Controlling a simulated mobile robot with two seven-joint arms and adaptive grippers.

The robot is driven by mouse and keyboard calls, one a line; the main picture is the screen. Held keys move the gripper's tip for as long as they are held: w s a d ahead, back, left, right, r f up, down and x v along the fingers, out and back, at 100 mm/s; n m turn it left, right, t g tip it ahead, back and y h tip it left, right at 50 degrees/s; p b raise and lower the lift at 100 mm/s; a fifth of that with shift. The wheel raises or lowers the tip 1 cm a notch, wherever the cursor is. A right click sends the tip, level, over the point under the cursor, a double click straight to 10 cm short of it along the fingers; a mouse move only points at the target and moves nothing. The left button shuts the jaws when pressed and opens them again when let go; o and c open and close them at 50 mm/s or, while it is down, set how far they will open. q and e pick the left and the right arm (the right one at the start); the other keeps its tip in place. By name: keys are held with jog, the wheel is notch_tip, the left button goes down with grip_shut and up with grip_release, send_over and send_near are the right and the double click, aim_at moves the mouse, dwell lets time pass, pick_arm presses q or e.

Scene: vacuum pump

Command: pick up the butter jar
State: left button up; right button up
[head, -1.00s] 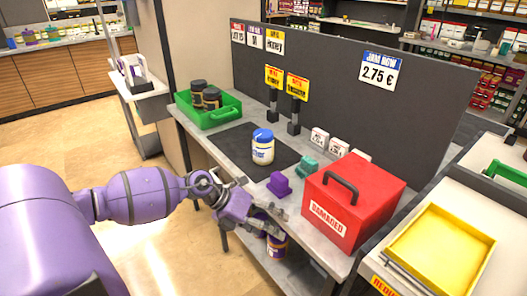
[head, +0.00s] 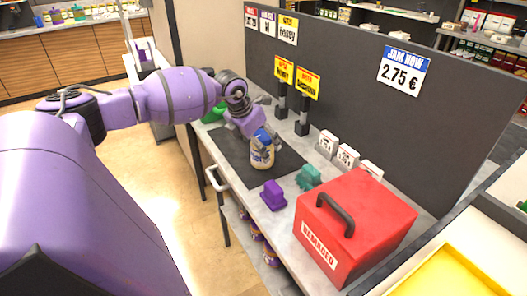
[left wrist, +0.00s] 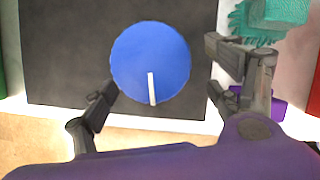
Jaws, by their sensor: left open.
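The butter jar (head: 262,158) stands upright on the dark mat of the counter, with a pale body, a label and a blue lid. Its round blue lid (left wrist: 150,63) shows from above in the left wrist view. My left gripper (head: 262,141) is over the jar in the head view and partly hides its top. My right gripper is not in view.
A red box with a black handle (head: 354,222) stands at the front right. A green tray (head: 212,113) is mostly hidden behind my arm. A dark panel (head: 345,95) backs the counter.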

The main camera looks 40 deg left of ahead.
pick_arm(q)
jog(key=x, duration=0.4)
jog(key=shift+w+a+r, duration=0.1)
jog(key=shift+w+a, duration=0.05)
jog(key=shift+w+f, duration=0.15)
jog(key=shift+f, duration=0.25)
jog(key=c, duration=1.6)
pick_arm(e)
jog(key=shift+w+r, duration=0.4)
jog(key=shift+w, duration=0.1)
